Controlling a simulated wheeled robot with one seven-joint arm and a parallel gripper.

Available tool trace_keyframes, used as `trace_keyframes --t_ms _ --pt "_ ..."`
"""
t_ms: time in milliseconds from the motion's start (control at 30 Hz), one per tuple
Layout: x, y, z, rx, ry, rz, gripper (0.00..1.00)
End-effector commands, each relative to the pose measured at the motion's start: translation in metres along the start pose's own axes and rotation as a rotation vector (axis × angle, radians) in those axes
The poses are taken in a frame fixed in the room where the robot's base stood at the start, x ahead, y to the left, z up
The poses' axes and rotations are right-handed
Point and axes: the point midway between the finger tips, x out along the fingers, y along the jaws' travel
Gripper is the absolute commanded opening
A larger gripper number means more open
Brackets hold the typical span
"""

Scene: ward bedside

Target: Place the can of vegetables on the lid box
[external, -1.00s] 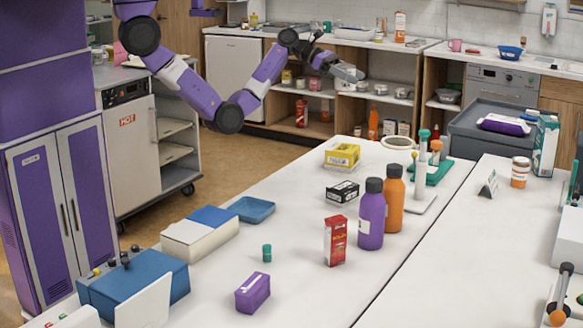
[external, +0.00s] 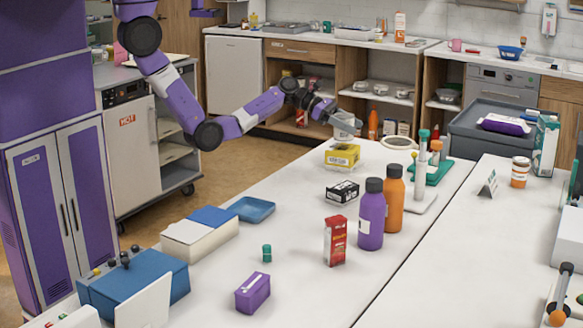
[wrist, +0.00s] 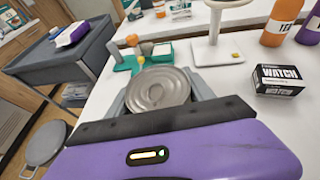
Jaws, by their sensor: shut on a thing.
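My gripper (wrist: 160,96) is shut on a can (wrist: 158,90), whose round silver top shows between the fingers in the wrist view. The can's label is hidden. In the external view my gripper (external: 345,124) is by the table's far edge, just above the yellow box (external: 342,156) in the picture. I cannot tell whether they touch. A white box with a part-blue lid (external: 200,233), which looks like the lid box, sits on the table's left side, well away from my gripper.
A black box (external: 342,192), purple bottle (external: 371,215), orange bottle (external: 393,200) and red carton (external: 335,241) stand mid-table. A green tray (external: 432,172) lies at the far right. A blue tray (external: 251,209) is beside the lid box.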

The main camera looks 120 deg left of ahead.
Motion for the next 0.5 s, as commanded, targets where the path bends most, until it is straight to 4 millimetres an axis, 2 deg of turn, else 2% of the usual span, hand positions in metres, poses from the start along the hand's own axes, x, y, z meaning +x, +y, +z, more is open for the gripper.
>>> trace_keyframes --t_ms 100,200,500 --pt "0.007 0.0 -0.018 -0.002 0.0 -0.001 0.02" --pt "0.01 0.0 -0.026 -0.002 -0.001 0.0 0.02" --pt "0.011 0.0 -0.026 0.0 -0.001 0.0 0.02"
